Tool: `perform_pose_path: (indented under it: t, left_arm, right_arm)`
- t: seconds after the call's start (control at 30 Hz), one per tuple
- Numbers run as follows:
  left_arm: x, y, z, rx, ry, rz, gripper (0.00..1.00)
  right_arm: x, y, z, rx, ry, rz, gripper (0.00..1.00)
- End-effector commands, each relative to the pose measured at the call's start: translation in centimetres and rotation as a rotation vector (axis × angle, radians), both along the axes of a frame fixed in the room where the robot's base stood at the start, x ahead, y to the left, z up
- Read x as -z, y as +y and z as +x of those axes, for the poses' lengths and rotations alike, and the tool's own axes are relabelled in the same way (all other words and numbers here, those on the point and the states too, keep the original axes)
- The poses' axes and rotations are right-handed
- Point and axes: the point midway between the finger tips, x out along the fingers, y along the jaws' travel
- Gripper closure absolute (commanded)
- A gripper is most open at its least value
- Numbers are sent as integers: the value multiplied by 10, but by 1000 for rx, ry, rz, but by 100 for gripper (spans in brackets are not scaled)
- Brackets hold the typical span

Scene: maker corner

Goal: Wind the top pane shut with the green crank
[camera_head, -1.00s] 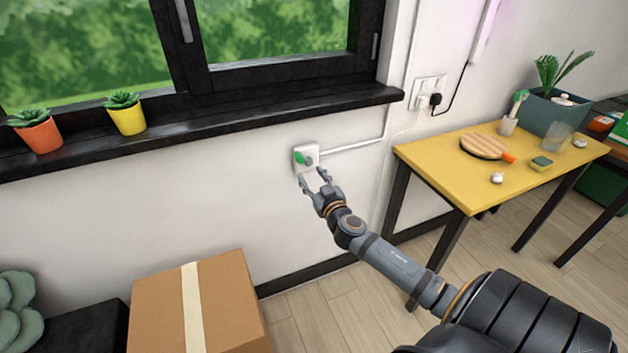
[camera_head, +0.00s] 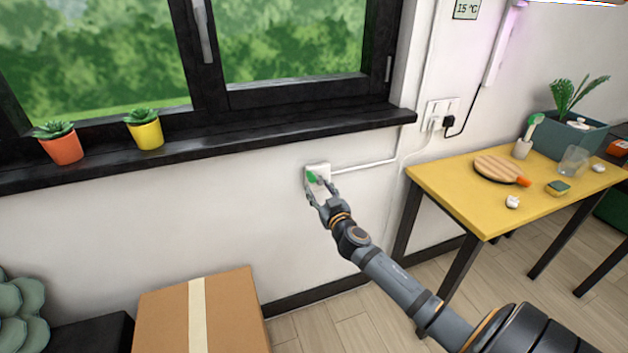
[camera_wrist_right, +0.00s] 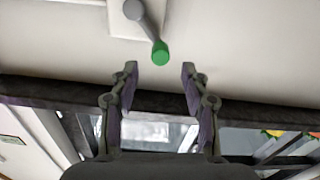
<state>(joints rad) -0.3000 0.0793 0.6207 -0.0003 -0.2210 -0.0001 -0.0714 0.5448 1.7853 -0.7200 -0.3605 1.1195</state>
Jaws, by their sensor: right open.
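The crank is a white wall box (camera_head: 311,169) below the window sill, with a green knob (camera_head: 312,176). In the right wrist view the green knob (camera_wrist_right: 160,53) sits at the end of a grey crank arm (camera_wrist_right: 142,16). My right gripper (camera_head: 319,191) is at the box, its fingers partly covering the crank. In the wrist view the right gripper (camera_wrist_right: 160,75) is open and empty. The knob lies just beyond the gap between its fingertips. The black-framed window (camera_head: 290,92) shows only its lower part, and I cannot make out the top pane. My left gripper is not in view.
A black sill (camera_head: 250,137) above the crank holds orange (camera_head: 64,147) and yellow (camera_head: 146,134) plant pots. A cardboard box (camera_head: 240,310) stands below. A yellow table (camera_head: 450,185) with several items is at right. The wall around the crank is clear.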

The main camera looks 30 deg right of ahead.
Motion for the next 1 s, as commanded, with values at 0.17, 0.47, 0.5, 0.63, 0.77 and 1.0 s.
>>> perform_pose_path:
  t: [0.17, 0.47, 0.5, 0.63, 0.77, 1.0]
  left_arm:
    - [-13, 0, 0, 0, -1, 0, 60]
    - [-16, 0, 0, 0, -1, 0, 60]
    - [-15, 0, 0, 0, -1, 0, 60]
    - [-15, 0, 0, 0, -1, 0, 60]
    - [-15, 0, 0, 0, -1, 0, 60]
    - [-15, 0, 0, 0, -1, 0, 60]
  right_arm:
    - [-3, -8, 35, 1, -1, 4, 53]
    - [-1, -12, 55, -1, -1, 0, 53]
    - [0, -12, 55, -1, 0, -1, 53]
    - [0, -12, 54, -1, 0, 0, 53]
    - [0, -12, 54, -1, 0, 0, 70]
    - [0, -12, 54, -1, 0, 0, 100]
